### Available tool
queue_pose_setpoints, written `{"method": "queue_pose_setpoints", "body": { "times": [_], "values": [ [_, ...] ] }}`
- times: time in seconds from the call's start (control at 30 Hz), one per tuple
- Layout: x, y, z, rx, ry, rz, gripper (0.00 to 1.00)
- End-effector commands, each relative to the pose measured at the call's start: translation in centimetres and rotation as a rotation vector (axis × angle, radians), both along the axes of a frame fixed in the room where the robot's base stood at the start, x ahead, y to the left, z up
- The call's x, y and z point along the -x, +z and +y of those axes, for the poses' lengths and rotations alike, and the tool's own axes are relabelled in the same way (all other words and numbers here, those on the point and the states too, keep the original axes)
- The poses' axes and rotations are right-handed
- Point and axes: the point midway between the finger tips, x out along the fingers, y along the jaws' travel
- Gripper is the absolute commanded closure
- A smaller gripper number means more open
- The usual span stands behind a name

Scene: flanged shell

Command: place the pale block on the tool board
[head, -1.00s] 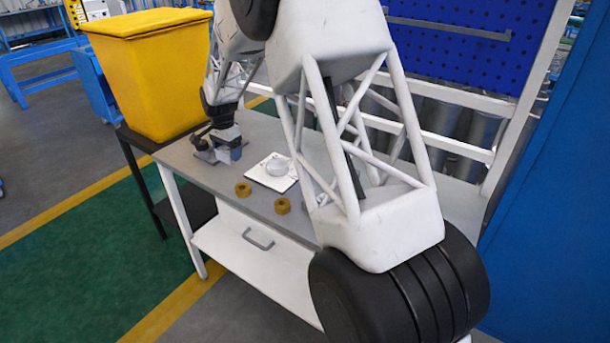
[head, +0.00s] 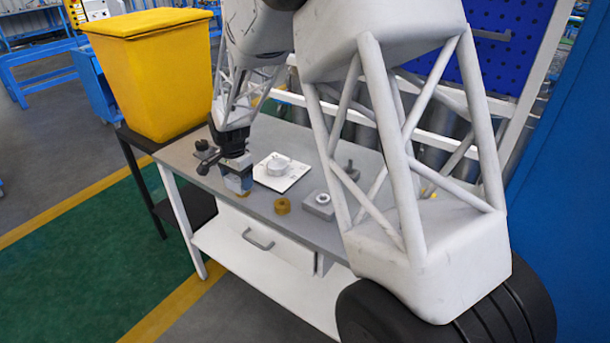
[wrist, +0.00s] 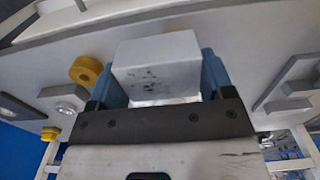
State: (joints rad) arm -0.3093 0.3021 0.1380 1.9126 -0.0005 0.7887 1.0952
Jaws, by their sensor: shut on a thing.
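The pale block (wrist: 157,62) is a plain, light box with dark smudges on its near face. My gripper (wrist: 158,75) is shut on it, with a blue finger at each side in the wrist view. In the head view my gripper (head: 238,183) is low over the left part of the grey bench, and the block is hard to make out there. I cannot tell whether the block touches the bench. A white square plate (head: 297,180) with a round pale part on it lies just right of my gripper. I cannot tell which surface is the tool board.
A brass ring (head: 282,206) and a grey block with a light ring (head: 318,205) stand right of my gripper on the bench (head: 262,206). A dark-knobbed part (head: 205,155) is close at its left. A yellow bin (head: 152,75) stands beyond. A blue perforated panel (head: 505,65) is behind.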

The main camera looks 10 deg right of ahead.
Motion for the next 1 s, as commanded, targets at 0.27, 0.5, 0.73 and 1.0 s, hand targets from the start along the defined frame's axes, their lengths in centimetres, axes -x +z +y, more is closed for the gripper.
{"method": "queue_pose_setpoints", "body": {
  "times": [0.27,0.5,0.73,1.0],
  "values": [
    [-0.2,0.0,0.1,0.000,0.000,0.000,0.61],
    [-1.7,-0.1,0.5,0.000,0.000,0.000,0.61],
    [-4.2,-0.4,1.3,0.000,0.000,-0.001,0.61],
    [-7.2,-0.7,2.2,0.000,0.000,0.000,0.61]
  ]
}}
